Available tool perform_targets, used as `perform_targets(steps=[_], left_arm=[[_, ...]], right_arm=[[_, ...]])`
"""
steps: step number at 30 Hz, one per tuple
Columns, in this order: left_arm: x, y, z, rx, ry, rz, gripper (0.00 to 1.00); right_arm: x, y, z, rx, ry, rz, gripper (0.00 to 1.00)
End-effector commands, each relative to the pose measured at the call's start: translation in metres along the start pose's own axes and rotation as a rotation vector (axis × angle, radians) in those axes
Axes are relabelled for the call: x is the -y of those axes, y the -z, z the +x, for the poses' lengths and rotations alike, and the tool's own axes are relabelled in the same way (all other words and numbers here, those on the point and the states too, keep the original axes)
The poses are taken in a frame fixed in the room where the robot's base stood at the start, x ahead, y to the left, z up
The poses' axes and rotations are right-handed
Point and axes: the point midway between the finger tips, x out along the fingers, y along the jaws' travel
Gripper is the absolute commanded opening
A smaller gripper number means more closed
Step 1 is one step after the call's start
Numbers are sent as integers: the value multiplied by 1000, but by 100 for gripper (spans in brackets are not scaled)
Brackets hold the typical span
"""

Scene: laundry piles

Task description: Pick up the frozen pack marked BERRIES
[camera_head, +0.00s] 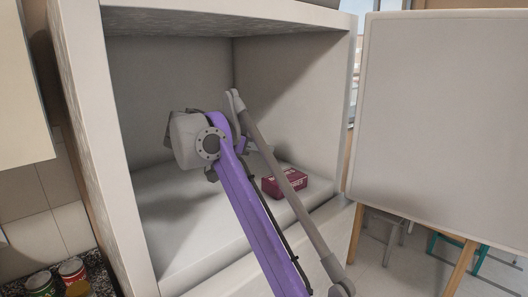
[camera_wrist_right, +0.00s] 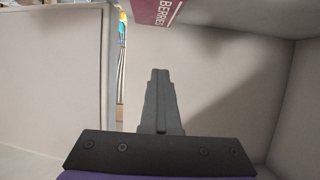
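The frozen pack marked BERRIES (camera_head: 284,182) is a dark red box lying on the white floor of the open freezer compartment, toward its right side. In the right wrist view the pack (camera_wrist_right: 157,10) shows at the top edge, cut off, with BERRIES in white letters. My right gripper (camera_head: 258,148) is inside the compartment, just above and left of the pack, largely hidden behind my arm. In the right wrist view the gripper (camera_wrist_right: 160,75) shows as one dark tapering shape, apart from the pack; its opening is unclear. My left gripper is out of view.
The freezer's side wall (camera_head: 88,130) and ceiling enclose the space around my arm. The open door (camera_head: 435,110) stands at the right. The compartment floor (camera_head: 190,235) is bare left of the pack. Cans (camera_head: 72,270) stand on a counter at lower left.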

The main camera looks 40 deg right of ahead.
Motion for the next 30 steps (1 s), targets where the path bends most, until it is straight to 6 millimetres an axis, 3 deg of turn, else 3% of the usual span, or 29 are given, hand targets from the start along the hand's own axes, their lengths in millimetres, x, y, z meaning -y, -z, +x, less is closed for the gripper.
perform_targets(steps=[2,12,15,24,30], left_arm=[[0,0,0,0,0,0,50],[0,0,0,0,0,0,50],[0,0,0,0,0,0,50],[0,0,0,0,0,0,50],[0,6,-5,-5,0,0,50]], right_arm=[[0,0,0,0,1,0,4],[0,0,0,-1,1,0,66],[0,0,0,-1,1,0,80],[0,0,-2,-1,2,0,80],[1,2,-28,-1,6,0,80]])
